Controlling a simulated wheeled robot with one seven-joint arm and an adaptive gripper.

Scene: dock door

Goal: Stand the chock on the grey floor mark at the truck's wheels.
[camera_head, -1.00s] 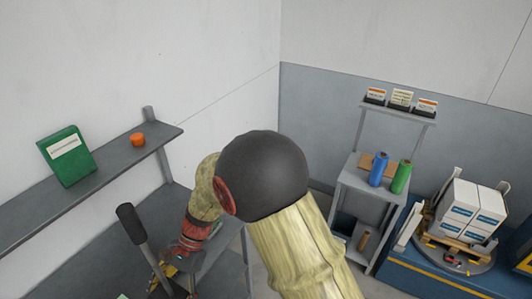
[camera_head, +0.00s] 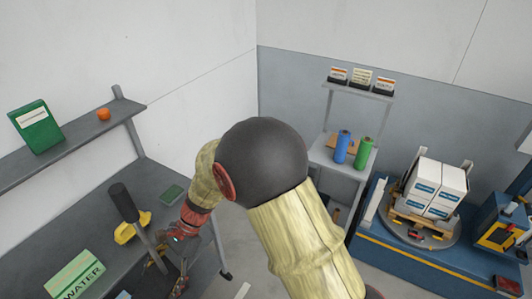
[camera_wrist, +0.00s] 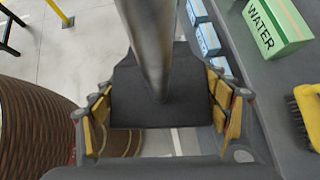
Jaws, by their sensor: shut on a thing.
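The chock (camera_wrist: 127,88) is a dark block with a long grey pole rising from it toward the wrist camera. My gripper (camera_wrist: 163,112) has its yellow-padded fingers on either side of the block and is shut on it. In the head view the pole's black grip (camera_head: 123,202) stands tilted above the grey bench at lower left, and my gripper (camera_head: 172,272) is low in the picture, partly hidden. The chock's block is not clear there. I cannot make out the truck's wheels or the grey floor mark in either view.
The bench (camera_head: 105,228) holds a green WATER box (camera_head: 75,275) and a yellow-handled brush (camera_head: 133,227). Blue-white boxes (camera_wrist: 207,40) and a brown ribbed round thing (camera_wrist: 35,125) flank the chock. A blue platform (camera_head: 400,252) with stacked cartons stands right. Pale floor shows between.

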